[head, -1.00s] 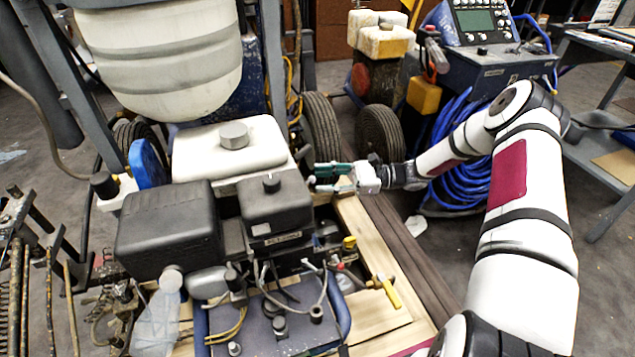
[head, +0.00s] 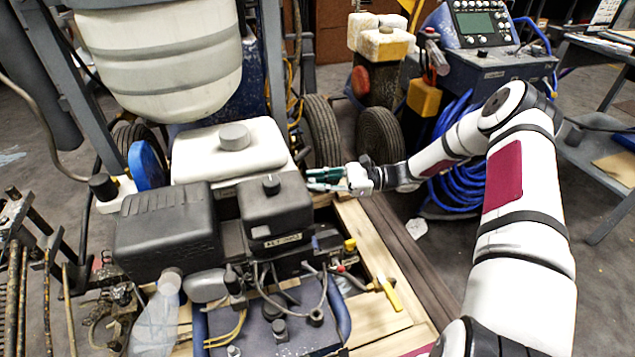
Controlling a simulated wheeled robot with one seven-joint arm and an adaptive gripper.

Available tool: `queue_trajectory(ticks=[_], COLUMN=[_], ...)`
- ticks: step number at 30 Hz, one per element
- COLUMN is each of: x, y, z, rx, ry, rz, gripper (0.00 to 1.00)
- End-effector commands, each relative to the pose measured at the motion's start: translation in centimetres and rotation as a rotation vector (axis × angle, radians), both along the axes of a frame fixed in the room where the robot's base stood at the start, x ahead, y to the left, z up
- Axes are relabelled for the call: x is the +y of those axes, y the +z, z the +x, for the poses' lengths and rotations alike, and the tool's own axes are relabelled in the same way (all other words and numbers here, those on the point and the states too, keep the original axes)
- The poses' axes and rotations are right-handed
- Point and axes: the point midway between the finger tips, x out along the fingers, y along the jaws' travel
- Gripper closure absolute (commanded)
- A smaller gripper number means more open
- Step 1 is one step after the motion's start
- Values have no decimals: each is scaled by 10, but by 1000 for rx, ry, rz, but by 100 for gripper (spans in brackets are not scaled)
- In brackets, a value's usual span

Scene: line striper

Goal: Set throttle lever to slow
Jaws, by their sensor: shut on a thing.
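The engine of the line striper stands in the middle, with a white fuel tank (head: 228,152), a black ribbed cover (head: 168,232) and a black box (head: 274,208). My gripper (head: 314,180) reaches in from the right, its green-tipped fingers pointing left at the engine's right side, just beyond the black box. The fingers are close together and shut on a small part there, which I take to be the throttle lever. The lever itself is too small and too covered by the fingers to make out, so its setting cannot be read.
A yellow-handled lever (head: 389,292) sits at the lower right of the engine. A black wheel (head: 381,135) stands behind my gripper. A blue machine with a display (head: 482,24) and blue hoses is at the upper right.

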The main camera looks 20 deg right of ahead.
Motion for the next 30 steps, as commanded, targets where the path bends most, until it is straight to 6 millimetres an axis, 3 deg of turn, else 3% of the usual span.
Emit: queue_trajectory(ticks=[12, 25, 26, 27, 28, 30], x=[8, 10, 10, 10, 10, 10], y=[-2, 0, 0, 0, 0, 0], z=[21, 23, 23, 23, 23, 22], rx=[-4, 1, 1, 1, 1, 1], ry=[242, 280, 280, 280, 280, 280], rz=[0, 0, 0, 0, 0, 0], gripper=[100, 100, 80, 70, 64, 60])
